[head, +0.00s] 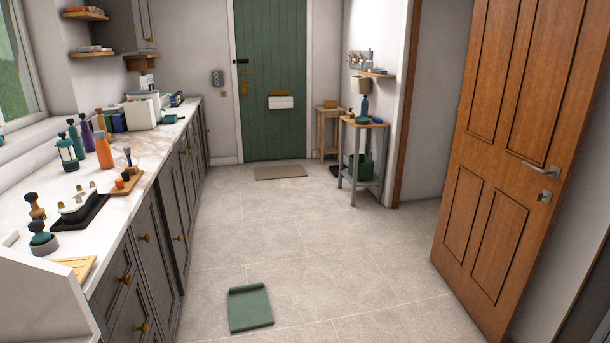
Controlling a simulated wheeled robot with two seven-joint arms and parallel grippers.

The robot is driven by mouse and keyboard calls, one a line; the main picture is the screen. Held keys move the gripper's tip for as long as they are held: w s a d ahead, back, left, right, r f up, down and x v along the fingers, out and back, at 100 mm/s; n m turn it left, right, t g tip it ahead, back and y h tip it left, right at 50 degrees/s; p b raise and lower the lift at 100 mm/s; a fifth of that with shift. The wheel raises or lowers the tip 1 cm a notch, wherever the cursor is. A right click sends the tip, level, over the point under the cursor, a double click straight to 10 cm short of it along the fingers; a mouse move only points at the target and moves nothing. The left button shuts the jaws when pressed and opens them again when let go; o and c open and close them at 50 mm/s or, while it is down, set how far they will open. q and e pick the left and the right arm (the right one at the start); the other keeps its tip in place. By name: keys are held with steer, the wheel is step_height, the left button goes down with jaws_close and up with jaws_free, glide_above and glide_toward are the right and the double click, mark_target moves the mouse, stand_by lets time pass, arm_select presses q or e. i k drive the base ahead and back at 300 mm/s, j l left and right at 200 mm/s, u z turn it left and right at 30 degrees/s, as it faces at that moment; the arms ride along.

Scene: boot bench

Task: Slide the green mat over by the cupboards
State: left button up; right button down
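The green mat (250,310) lies on the tiled floor at the lower middle of the head view. Its far edge looks raised or rolled. It sits a short way to the right of the grey cupboards (152,240), with a strip of bare floor between them. The cupboards run along the left under a white marble worktop and have brass knobs. Neither of my grippers is in view.
A wooden door (510,160) stands open at the right. A beige doormat (280,172) lies before the green door (270,80) at the back. A small trolley (362,160) stands at the back right. The middle floor (310,240) is clear.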

mark_target(249, 305)
steer(key=i, duration=1.05)
steer(key=i+l+u, duration=0.15)
steer(key=i, duration=0.9)
